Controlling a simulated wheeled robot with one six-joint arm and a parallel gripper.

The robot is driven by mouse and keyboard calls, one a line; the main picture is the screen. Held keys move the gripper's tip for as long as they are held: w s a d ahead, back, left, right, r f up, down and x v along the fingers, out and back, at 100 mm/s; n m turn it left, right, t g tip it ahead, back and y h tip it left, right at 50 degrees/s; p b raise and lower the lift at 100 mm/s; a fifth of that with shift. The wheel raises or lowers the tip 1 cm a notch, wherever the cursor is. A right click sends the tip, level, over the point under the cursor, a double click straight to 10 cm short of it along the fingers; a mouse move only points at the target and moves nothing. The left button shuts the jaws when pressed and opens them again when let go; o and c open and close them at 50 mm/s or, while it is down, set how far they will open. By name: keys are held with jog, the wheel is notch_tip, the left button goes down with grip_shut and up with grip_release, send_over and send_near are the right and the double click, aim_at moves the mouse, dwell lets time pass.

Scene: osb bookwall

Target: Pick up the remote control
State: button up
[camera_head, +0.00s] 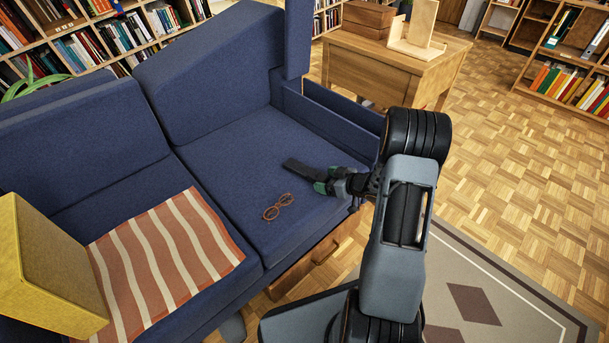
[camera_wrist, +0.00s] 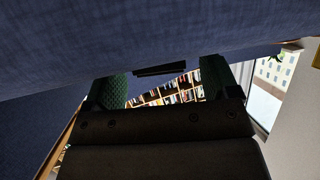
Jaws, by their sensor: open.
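The remote control (camera_head: 302,169) is a dark, narrow bar lying on the blue sofa's right seat cushion. My gripper (camera_head: 325,182) is low over that cushion, right at the near end of the remote, and partly hides it. In the wrist view the green-padded fingers (camera_wrist: 163,78) stand wide apart. The remote (camera_wrist: 161,71) shows there as a dark bar between the fingers, near their tips and close to the cushion. Whether a finger touches it I cannot tell.
Brown glasses (camera_head: 278,207) lie on the same cushion, just in front of the remote. A striped cloth (camera_head: 165,262) and a yellow box-like cushion (camera_head: 48,270) are on the sofa's left. The sofa armrest (camera_head: 330,112) rises behind; a wooden desk (camera_head: 390,65) stands beyond.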

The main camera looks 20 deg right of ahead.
jog(key=shift+w+a+f, duration=0.1)
jog(key=shift+w, duration=0.1)
jog(key=shift+c, duration=0.2)
jog(key=c, duration=1)
